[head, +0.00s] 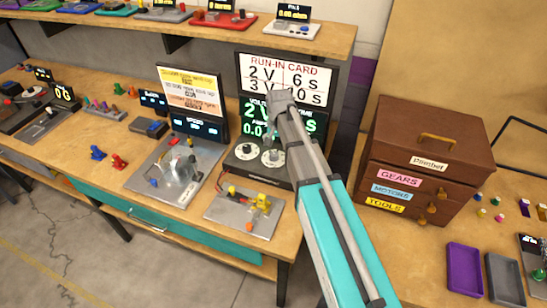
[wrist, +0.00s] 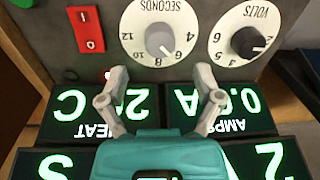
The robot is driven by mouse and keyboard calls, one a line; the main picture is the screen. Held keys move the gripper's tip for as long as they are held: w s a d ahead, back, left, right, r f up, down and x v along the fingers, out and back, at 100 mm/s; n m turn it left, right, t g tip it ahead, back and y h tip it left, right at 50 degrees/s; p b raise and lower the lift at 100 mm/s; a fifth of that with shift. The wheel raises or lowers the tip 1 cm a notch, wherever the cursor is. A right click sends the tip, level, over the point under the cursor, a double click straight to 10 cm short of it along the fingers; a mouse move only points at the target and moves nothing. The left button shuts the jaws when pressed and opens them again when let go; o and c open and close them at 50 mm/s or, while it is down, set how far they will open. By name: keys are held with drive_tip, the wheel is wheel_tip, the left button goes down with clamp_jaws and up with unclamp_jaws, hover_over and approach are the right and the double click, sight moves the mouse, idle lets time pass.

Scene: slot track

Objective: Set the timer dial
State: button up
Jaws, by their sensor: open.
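The timer dial is the white SECONDS dial (wrist: 160,38) with a grey knob, upside down in the wrist view. Its pointer mark seems to lie between 6 and 8. In the head view it is the right dial (head: 272,157) on the dark control box. A white VOLTS dial (wrist: 250,40) with a black knob sits beside it. My gripper (wrist: 162,78) is open and empty, its fingers apart and pointing toward the SECONDS dial without touching it. In the head view my gripper (head: 279,98) is over the screens; its fingertips are hard to make out.
A RUN-IN CARD (head: 287,78) reads 2 V 6 S and 3 V 10 S. Green-lettered screens (wrist: 225,108) stand near my fingers. A red switch (wrist: 86,30) is beside the SECONDS dial. A wooden drawer chest (head: 425,150) stands right; a metal fixture plate (head: 225,208) lies in front.

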sight(274, 153)
drive_tip(key=shift+a+f+b, duration=0.15)
drive_tip(key=shift+f+b, duration=1.95)
drive_tip(key=shift+f, duration=0.3)
drive_tip(key=c, duration=1.2)
